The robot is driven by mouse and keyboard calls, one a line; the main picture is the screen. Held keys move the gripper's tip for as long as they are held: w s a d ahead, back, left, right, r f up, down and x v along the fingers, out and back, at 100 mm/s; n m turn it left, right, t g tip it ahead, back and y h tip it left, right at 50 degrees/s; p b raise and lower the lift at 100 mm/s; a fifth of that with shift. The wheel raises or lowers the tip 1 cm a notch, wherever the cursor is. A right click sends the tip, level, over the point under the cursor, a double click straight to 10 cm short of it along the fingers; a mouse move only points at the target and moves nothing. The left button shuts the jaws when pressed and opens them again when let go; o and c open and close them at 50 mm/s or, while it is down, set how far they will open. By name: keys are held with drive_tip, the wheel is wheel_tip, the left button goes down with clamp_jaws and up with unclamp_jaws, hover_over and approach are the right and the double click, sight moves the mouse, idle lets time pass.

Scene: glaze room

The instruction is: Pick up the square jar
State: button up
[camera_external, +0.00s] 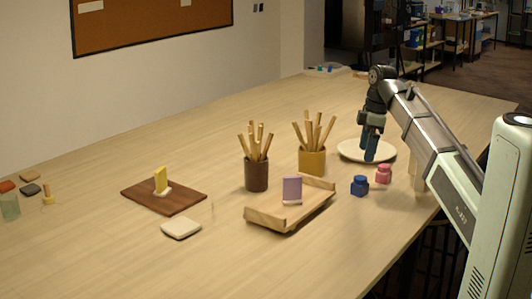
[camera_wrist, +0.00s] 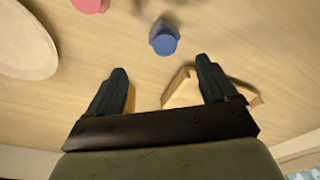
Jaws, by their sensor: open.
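Two small jars stand on the table in the external view: a blue one (camera_external: 360,186) and a pink one (camera_external: 383,174) behind it to the right. They also show in the wrist view, the blue jar (camera_wrist: 163,40) beyond the fingertips and the pink jar (camera_wrist: 90,4) cut by the top edge. A mustard holder (camera_external: 312,161) with several sticks looks squarish; I cannot tell which vessel is the square jar. My gripper (camera_external: 370,154) points down above the table, in front of the plate in the picture. It is open and empty (camera_wrist: 160,66) in the wrist view.
A cream plate (camera_external: 350,151) lies near the gripper. A wooden tray (camera_external: 265,217) holds a purple block (camera_external: 292,189). A brown cup (camera_external: 256,174) holds several sticks. A dark board (camera_external: 140,194) carries a yellow piece (camera_external: 161,179). A pale tile (camera_external: 181,228) lies nearby. The front table is clear.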

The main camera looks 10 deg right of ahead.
sight(361, 177)
drive_tip(key=f, duration=0.4)
drive_tip(key=a+f, duration=0.1)
drive_tip(key=f, duration=0.1)
drive_tip(key=shift+f, duration=0.1)
drive_tip(key=shift+s+a+f, duration=0.1)
drive_tip(key=shift+a+f, duration=0.05)
drive_tip(key=shift+f, duration=0.7)
drive_tip(key=shift+s+a+f, duration=0.1)
drive_tip(key=shift+a+f, duration=0.05)
drive_tip(key=shift+f, duration=0.75)
drive_tip(key=shift+s+a+f, duration=0.1)
drive_tip(key=shift+a+f, duration=0.05)
drive_tip(key=shift+f, duration=0.7)
drive_tip(key=c, duration=1.1)
drive_tip(key=shift+c, duration=0.2)
drive_tip(key=shift+r, duration=0.15)
